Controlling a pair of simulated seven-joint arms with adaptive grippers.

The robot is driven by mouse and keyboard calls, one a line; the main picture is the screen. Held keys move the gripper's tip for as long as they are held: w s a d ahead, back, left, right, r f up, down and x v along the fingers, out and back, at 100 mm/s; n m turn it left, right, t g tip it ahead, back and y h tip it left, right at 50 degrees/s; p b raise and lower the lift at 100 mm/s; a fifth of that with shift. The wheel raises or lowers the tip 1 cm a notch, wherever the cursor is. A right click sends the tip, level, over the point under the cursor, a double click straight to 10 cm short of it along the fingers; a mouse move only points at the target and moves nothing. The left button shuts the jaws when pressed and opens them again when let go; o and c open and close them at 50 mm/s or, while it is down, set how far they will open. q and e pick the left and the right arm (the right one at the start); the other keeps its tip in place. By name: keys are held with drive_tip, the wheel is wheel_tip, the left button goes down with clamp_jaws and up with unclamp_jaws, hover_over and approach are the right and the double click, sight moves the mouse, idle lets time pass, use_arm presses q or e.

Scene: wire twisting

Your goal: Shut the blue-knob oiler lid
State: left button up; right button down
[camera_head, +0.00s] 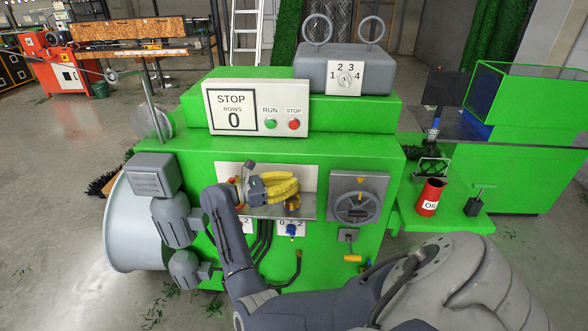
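The blue knob (291,229) sits on a small white dial plate marked 0 and 2, low on the front of the green machine. Just above it, a small brass-coloured part (292,203), which looks like the oiler, shows under my gripper's fingers. Its lid is hidden or too small to make out. My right gripper (284,186), with yellow fingers pointing right, is in front of the recessed white panel, right over the brass part. I cannot tell whether the fingers touch it or how far apart they are. My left gripper is not in view.
A handwheel (357,207) is right of the gripper. A control panel (258,108) with RUN and STOP buttons is above. Grey motors (174,221) stick out at left. A red oil can (429,197) stands on a green shelf at right. My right arm covers the lower right.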

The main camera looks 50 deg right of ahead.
drive_tip(key=shift+w+a+r+m+g, duration=0.1)
drive_tip(key=shift+w+r+m+g, duration=0.15)
drive_tip(key=shift+r+g, duration=0.2)
drive_tip(key=c, duration=1.8)
unclamp_jaws()
drive_tip(key=shift+a, duration=0.1)
drive_tip(key=o, duration=0.5)
drive_tip(key=shift+s+f, duration=0.1)
drive_tip(key=shift+f, duration=0.1)
drive_tip(key=shift+c, duration=0.2)
drive_tip(key=v, duration=1.2)
drive_tip(key=shift+r, duration=0.2)
